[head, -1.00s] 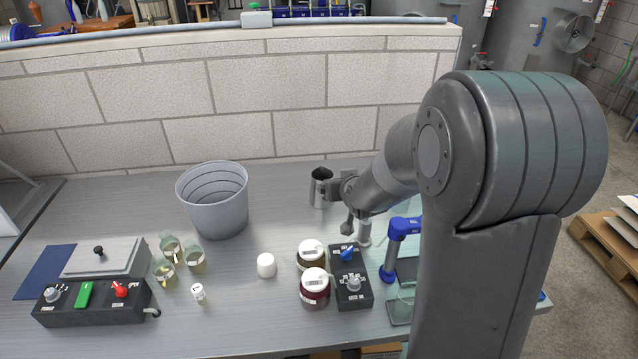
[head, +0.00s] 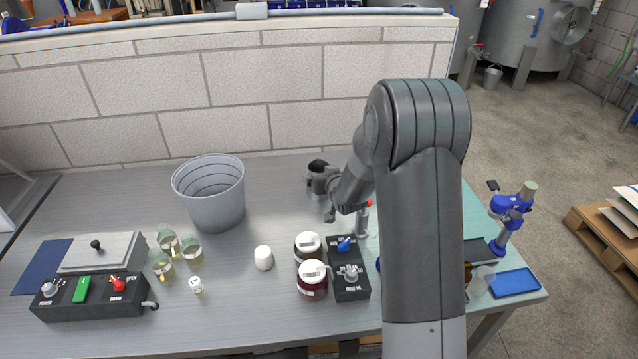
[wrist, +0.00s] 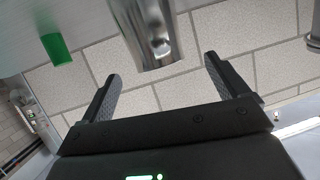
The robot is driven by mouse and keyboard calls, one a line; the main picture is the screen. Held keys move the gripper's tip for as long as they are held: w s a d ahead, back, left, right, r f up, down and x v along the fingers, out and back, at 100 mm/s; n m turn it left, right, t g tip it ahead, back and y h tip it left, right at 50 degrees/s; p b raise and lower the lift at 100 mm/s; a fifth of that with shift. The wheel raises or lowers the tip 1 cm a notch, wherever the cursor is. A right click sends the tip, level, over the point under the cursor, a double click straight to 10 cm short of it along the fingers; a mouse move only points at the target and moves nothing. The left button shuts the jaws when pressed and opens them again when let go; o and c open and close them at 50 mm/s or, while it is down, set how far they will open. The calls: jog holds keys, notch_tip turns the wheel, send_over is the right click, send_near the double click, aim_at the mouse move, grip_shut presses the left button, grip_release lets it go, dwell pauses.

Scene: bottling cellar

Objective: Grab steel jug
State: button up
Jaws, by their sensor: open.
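The steel jug (head: 316,167) stands upright on the bench near the back wall in the head view. It is a small shiny cylinder with a dark open top, partly covered by my gripper. My gripper (head: 322,181) is at the jug's near right side. In the wrist view the shiny jug (wrist: 147,30) shows at the top, ahead of and roughly between my two spread fingers. My gripper (wrist: 160,75) is open and empty there, with a gap between the fingertips and the jug's visible end. Whether a finger touches the jug cannot be told.
A grey bucket (head: 212,205) stands left of the jug. Two lidded jars (head: 312,279) and a black control box (head: 348,270) are in front. Several small glass bottles (head: 163,263) stand further left. The block wall (head: 250,100) rises behind. Bench between bucket and jug is clear.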

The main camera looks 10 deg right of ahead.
aim_at(321, 160)
jog(key=x, duration=0.5)
jog(key=shift+d, duration=0.25)
jog(key=shift+r, duration=0.1)
jog(key=c, duration=1.7)
jog(key=shift+r, duration=0.1)
jog(key=shift+c, duration=0.2)
jog(key=shift+r, duration=1)
jog(key=s+d+r, duration=0.5)
jog(key=d+r, duration=0.3)
jog(key=d, duration=0.2)
jog(key=shift+s+r, duration=0.35)
